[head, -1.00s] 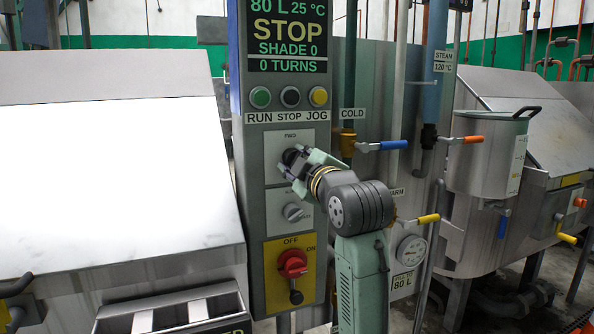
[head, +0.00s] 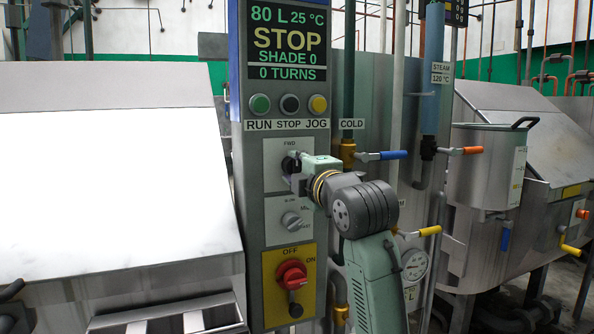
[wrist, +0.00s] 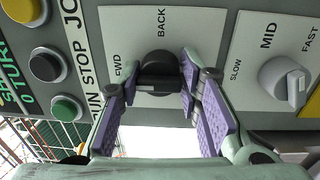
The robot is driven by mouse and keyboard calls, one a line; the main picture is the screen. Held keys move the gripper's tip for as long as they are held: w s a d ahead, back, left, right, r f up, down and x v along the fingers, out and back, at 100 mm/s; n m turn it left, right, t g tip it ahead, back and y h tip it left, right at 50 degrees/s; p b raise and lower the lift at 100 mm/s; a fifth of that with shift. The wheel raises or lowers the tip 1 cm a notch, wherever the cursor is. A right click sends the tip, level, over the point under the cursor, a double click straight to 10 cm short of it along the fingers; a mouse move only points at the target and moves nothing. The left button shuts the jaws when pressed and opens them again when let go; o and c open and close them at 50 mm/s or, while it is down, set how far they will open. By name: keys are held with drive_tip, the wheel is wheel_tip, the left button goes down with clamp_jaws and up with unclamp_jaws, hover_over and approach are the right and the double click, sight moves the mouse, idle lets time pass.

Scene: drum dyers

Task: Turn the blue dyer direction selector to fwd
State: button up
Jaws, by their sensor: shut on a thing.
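The direction selector is a black knob (head: 288,163) on a pale plate on the blue dyer's control column. In the wrist view the knob (wrist: 158,62) sits between the FWD label at left and the BACK label at top. Its grip bar lies left to right there, roughly in line with the FWD side; its pointer end is hidden by my fingers. My gripper (wrist: 159,84) is shut on the knob, with one fingertip at each side. In the head view my gripper (head: 294,166) is against the plate and partly covers it.
The display (head: 287,40) reads STOP and 0 TURNS. RUN, STOP and JOG buttons sit above the selector. A grey speed knob (head: 291,221) and a red OFF/ON switch (head: 291,274) are below. A blue-handled COLD valve (head: 392,155) is to the right.

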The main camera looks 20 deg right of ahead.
idle(0.3)
drive_tip(key=o, duration=1.1)
drive_tip(key=shift+o, duration=0.2)
drive_tip(key=shift+s, duration=0.15)
drive_tip(key=s, duration=1.1)
drive_tip(key=shift+s+d+f, duration=0.15)
drive_tip(key=shift+s+f, duration=0.15)
drive_tip(key=shift+s, duration=0.05)
